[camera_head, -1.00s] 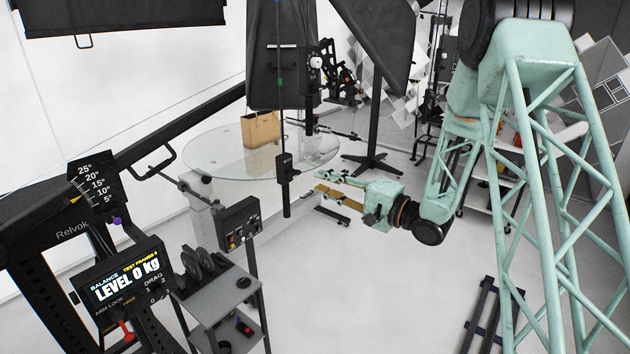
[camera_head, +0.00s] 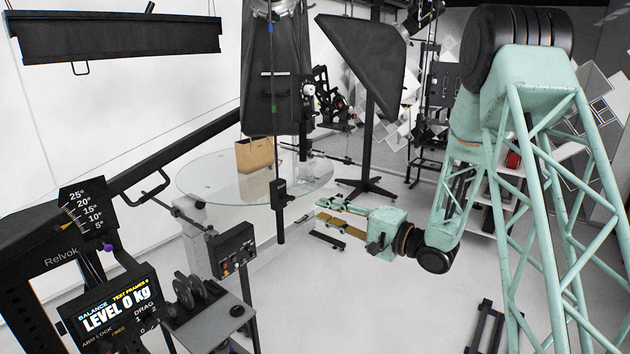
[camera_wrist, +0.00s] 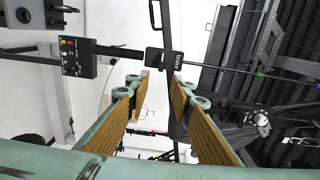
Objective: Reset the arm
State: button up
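My mint-green arm stands at the right in the head view, with its forearm and wrist pointing left. My gripper (camera_head: 330,215) is at its end, in the air in front of the glass turntable, to the right of a black vertical rod. Its two tan-padded fingers are apart. In the wrist view my gripper (camera_wrist: 155,80) shows both fingers spread, with nothing between the pads.
A tan paper bag (camera_head: 256,155) stands on the round glass turntable (camera_head: 215,180). A black control box (camera_head: 232,250) and a balance display (camera_head: 118,303) are at the lower left. A softbox (camera_head: 362,60) stands behind. The floor below my gripper is mostly clear.

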jog(key=s+d+r+n+h+b, duration=0.2)
jog(key=d+h+b, duration=0.25)
jog(key=d, duration=0.25)
jog(key=s+d+r+n+h+b, duration=0.1)
jog(key=s+d+r+h+b, duration=0.2)
jog(key=d+h, duration=0.35)
jog(key=s+d+g+h+b, duration=0.1)
jog(key=s+d+h+b, duration=0.35)
jog(key=s, duration=1.05)
jog(key=s+f+n+g+b, duration=0.1)
jog(key=s+f+g+b, duration=0.1)
jog(key=s, duration=1)
jog(key=s+a+f+n+g+y+b, duration=0.1)
jog(key=s+f+n+g+b, duration=0.1)
jog(key=s, duration=1.1)
jog(key=s+a+f+n+g+b, duration=0.1)
jog(key=s+f, duration=0.4)
jog(key=s, duration=0.8)
jog(key=shift+a+f+n+g+y+b, duration=0.15)
jog(key=shift+f+n+g+y+b, duration=0.35)
jog(key=shift+b, duration=0.75)
jog(key=shift+r, duration=0.2)
